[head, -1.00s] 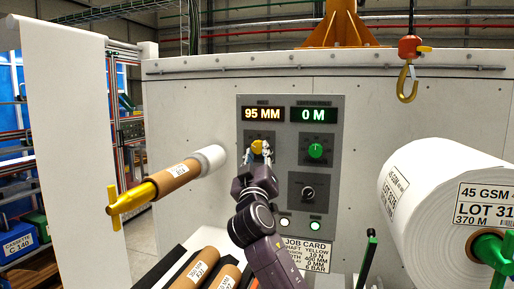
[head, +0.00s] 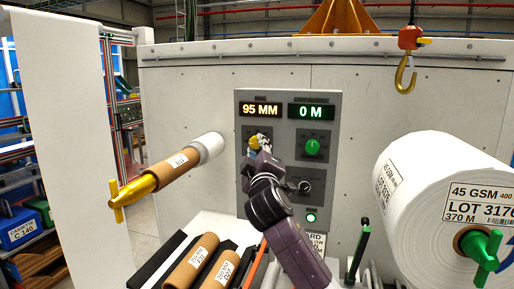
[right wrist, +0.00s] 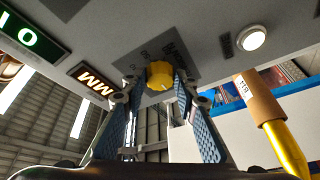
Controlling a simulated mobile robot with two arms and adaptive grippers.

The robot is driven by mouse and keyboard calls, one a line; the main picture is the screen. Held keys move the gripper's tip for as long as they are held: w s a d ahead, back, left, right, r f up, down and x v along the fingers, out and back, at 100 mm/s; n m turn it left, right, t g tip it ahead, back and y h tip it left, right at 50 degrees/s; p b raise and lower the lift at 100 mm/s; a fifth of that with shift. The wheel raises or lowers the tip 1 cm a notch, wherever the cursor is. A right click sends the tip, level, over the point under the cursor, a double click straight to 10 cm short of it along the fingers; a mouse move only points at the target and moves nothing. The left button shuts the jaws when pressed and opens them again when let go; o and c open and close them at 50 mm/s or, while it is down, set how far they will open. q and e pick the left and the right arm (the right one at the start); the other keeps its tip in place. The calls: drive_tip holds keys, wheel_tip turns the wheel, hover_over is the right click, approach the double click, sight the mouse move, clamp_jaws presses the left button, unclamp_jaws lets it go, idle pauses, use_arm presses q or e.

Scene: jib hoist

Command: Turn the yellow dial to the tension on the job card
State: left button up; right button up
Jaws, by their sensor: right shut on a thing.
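The yellow dial (head: 254,142) is on the grey control panel (head: 331,110), below the left display (head: 260,110) reading 95 MM. My right gripper (head: 260,147) is shut on the dial. In the right wrist view the yellow dial (right wrist: 160,74) sits between the two fingertips, with a pale mark on its face. My left gripper is out of view.
A green dial (head: 312,147) and a black knob (head: 305,187) are close to my right arm. A yellow shaft (head: 133,191) with a cardboard core juts out at left. A large white roll (head: 430,190) stands at right. A hoist hook (head: 405,75) hangs above.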

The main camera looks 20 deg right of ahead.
drive_tip(key=o, duration=1.2)
drive_tip(key=shift+c, duration=0.2)
drive_tip(key=v, duration=1.2)
drive_tip(key=shift+f, duration=0.15)
